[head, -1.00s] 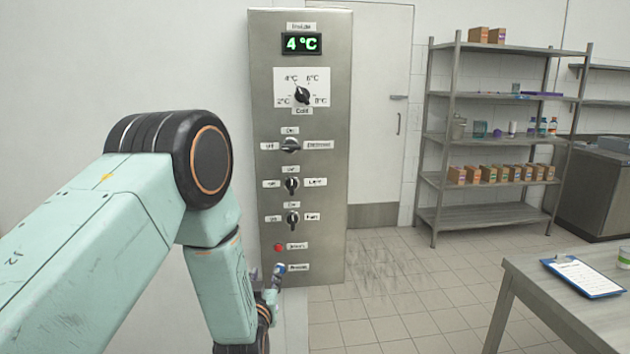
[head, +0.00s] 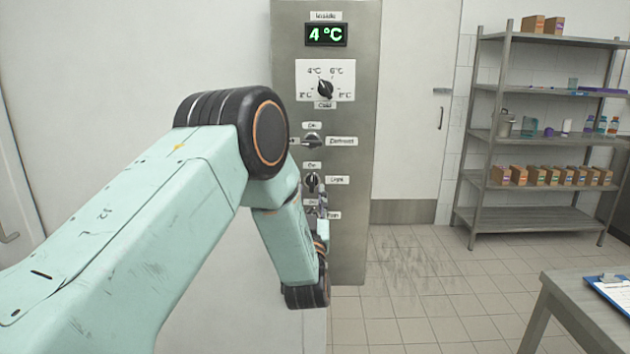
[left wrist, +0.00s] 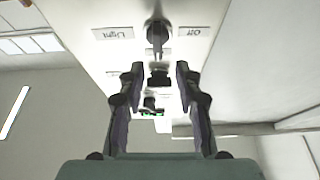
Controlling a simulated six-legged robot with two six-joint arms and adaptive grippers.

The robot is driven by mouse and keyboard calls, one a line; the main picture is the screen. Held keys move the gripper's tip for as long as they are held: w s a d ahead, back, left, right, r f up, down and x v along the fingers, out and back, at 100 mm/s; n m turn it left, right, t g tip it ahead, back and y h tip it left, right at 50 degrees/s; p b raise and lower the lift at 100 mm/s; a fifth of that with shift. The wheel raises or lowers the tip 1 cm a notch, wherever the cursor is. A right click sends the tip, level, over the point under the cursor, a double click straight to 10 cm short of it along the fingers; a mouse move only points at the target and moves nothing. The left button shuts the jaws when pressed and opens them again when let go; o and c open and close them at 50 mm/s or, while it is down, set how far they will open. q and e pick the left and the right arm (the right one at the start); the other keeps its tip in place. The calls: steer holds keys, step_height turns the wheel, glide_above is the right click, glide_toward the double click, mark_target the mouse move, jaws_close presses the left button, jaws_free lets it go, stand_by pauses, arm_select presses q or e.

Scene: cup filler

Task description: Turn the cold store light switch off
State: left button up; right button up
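The steel control panel (head: 355,235) stands against the wall. Its light switch (head: 312,182) is a dark rotary knob with the "Light" label (head: 337,180) to its right. Its handle looks upright, in line with the label above it. My left gripper (head: 321,205) is just below the light knob in the head view, partly over the fan switch. The left wrist view shows its fingers (left wrist: 160,70) apart and empty. My right gripper is out of view.
The defrost knob (head: 312,141) and temperature dial (head: 325,89) sit above on the panel, under the 4 °C display (head: 326,35). My left arm hides the panel's lower left. A shelf rack (head: 540,135) and table (head: 575,300) stand at the right.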

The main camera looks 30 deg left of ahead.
mark_target(312, 182)
arm_select(q)
steer(key=w, duration=0.1)
steer(key=w+a, duration=0.2)
steer(key=w, duration=0.1)
steer(key=shift+r, duration=0.35)
steer(key=shift+w+a, duration=0.1)
steer(key=shift+a, duration=0.2)
steer(key=shift+d+r, duration=0.25)
steer(key=shift+r, duration=0.2)
steer(key=shift+w+a+f, duration=0.2)
steer(key=shift+f, duration=0.1)
steer(key=c, duration=0.4)
steer(key=shift+s+r, duration=0.1)
steer(key=shift+s, duration=0.05)
jaws_close()
